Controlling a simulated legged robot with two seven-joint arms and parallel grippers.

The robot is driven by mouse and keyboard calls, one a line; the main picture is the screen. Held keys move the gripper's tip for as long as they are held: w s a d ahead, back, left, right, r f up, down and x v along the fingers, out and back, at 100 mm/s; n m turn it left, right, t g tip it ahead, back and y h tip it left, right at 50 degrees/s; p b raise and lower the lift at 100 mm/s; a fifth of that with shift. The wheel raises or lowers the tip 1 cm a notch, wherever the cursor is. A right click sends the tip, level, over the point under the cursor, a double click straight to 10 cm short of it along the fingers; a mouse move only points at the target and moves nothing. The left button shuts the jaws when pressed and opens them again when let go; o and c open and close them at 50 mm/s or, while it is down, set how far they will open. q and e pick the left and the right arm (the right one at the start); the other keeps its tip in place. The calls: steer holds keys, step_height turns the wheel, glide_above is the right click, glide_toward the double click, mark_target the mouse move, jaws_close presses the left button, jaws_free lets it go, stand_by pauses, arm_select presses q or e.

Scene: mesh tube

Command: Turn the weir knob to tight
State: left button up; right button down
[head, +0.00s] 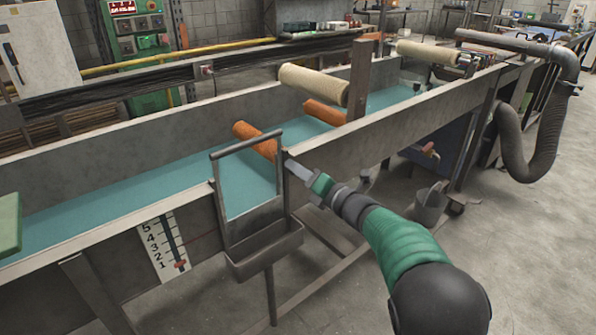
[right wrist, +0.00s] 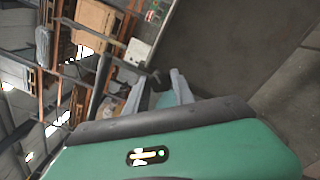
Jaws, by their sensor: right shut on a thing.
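The weir is a grey metal gate frame (head: 250,215) at the near side of the channel, with a trough below it. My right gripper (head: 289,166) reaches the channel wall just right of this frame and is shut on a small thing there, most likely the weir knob. The knob is hidden by the fingers, so its turn cannot be seen. In the right wrist view the two pale fingers (right wrist: 175,90) show beyond the dark gripper edge, and what is between them is unclear. My left gripper is not in view.
The long channel has a teal bed (head: 140,190) with orange rollers (head: 255,141) and cream rollers (head: 314,84) across it. A numbered scale (head: 160,250) hangs on the near wall. A bucket (head: 430,205) and a grey hose (head: 535,150) stand to the right. The front floor is open.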

steer(key=shift+d, duration=0.15)
steer(key=c, duration=1.1)
jaws_free()
steer(key=shift+w, duration=0.1)
steer(key=shift+o, duration=0.2)
steer(key=p+v, duration=0.2)
steer(key=v, duration=1.5)
